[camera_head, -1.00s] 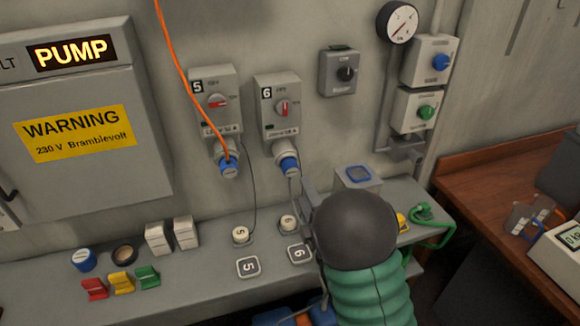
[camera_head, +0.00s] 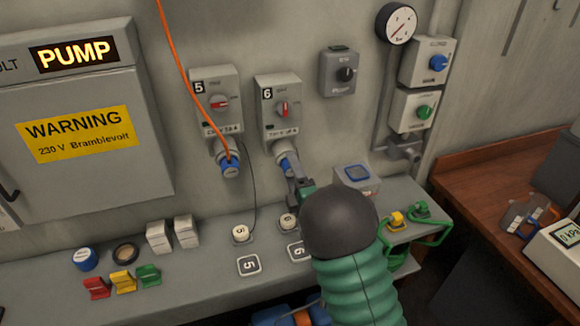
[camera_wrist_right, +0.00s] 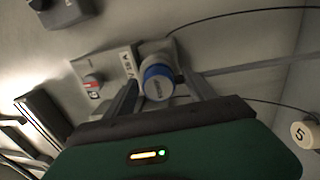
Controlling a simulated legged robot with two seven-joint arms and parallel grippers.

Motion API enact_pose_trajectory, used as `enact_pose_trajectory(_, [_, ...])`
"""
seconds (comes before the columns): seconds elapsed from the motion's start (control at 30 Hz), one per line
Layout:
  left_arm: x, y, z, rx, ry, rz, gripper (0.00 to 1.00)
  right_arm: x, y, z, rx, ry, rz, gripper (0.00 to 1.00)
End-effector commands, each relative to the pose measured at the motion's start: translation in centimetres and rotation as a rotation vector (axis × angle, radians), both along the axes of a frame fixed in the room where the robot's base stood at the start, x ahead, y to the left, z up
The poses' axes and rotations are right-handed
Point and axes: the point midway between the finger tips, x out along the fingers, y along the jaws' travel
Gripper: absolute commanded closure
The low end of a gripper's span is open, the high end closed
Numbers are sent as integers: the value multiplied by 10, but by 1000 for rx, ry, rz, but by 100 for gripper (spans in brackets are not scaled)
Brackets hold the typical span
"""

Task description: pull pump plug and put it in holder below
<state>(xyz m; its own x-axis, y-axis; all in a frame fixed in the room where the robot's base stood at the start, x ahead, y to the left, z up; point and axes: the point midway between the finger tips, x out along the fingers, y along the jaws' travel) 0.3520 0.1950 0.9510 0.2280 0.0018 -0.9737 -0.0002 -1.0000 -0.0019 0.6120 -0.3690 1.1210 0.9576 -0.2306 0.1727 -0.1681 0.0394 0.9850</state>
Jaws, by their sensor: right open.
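A blue plug (camera_head: 287,163) sits in the socket of grey switch box 6 (camera_head: 281,109). Another blue plug (camera_head: 229,168), with the orange cable (camera_head: 178,65) in front of it, is in the socket of box 5 (camera_head: 214,103). My right gripper (camera_wrist_right: 162,88) is open, its two fingers on either side of a blue-ringed plug (camera_wrist_right: 158,84) in the right wrist view. In the head view its dark wrist covers part of the bench below box 6. Any contact cannot be told. I cannot make out a plug holder for certain. My left gripper is not in view.
On the bench are white round caps 5 (camera_head: 240,233) and 6 (camera_head: 288,222), with square number plates before them. Coloured clips (camera_head: 123,281) and white blocks (camera_head: 172,235) stand left. A grey box (camera_head: 357,178) and green cable (camera_head: 431,233) lie right of the wrist.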

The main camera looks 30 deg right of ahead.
Motion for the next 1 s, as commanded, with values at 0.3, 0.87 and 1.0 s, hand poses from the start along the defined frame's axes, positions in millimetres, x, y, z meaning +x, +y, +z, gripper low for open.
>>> enact_pose_trajectory(0.3, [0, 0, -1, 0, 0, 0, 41, 0, -1, -1, 1, 0, 0, 36])
enact_pose_trajectory(0.87, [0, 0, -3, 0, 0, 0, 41, 0, -1, 0, 1, 0, 0, 36])
enact_pose_trajectory(1.0, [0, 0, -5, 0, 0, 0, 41, 0, -1, 0, 1, 0, 0, 36])
